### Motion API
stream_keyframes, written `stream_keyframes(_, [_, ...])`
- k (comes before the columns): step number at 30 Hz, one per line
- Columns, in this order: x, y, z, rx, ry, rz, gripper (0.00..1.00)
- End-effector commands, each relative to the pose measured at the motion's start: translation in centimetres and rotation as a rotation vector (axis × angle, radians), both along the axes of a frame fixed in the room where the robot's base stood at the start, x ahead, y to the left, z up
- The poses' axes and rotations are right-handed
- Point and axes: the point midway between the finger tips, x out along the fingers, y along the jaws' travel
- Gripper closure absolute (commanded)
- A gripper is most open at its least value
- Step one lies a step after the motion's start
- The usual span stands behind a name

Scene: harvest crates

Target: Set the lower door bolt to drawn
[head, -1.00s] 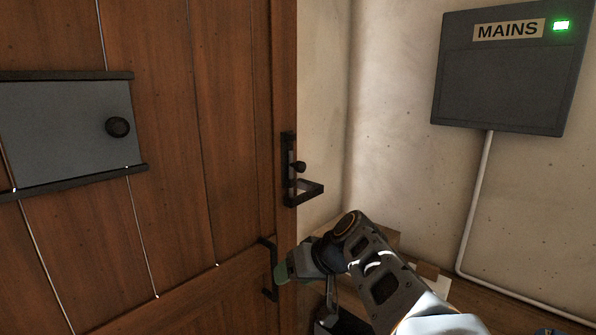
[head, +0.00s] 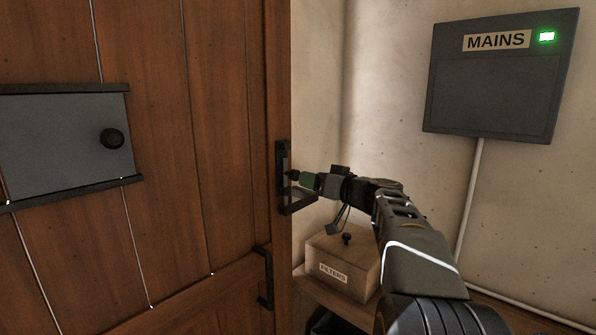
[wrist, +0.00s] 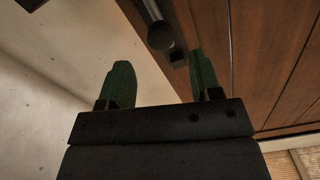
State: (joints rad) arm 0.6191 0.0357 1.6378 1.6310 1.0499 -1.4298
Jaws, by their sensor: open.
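The door bolt is a dark upright fitting (head: 282,158) on the right edge of the wooden door, with an angular bracket (head: 300,203) at its foot. Its round dark knob (wrist: 161,36) shows in the wrist view, just ahead of and between my fingertips. My gripper (head: 304,180) has green fingers and reaches in from the right at knob height; in the wrist view (wrist: 158,60) its fingers are apart with nothing held. In the head view the fingers largely cover the knob, so contact and the bolt's exact setting cannot be told.
A dark handle (head: 266,277) sits lower on the door. A grey panel (head: 65,140) with a round knob is at the left. A box marked FILTERS (head: 345,265) stands below my arm. The MAINS box (head: 490,95) hangs on the right wall.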

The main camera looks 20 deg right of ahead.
Motion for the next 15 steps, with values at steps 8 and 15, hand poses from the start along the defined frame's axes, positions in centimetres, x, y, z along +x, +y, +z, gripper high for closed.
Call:
stream_keyframes(8, [3.8,1.8,0.2,0.001,0.002,0.001,0.42])
stream_keyframes(15, [5.2,2.4,0.0,0.001,0.001,0.000,0.42])
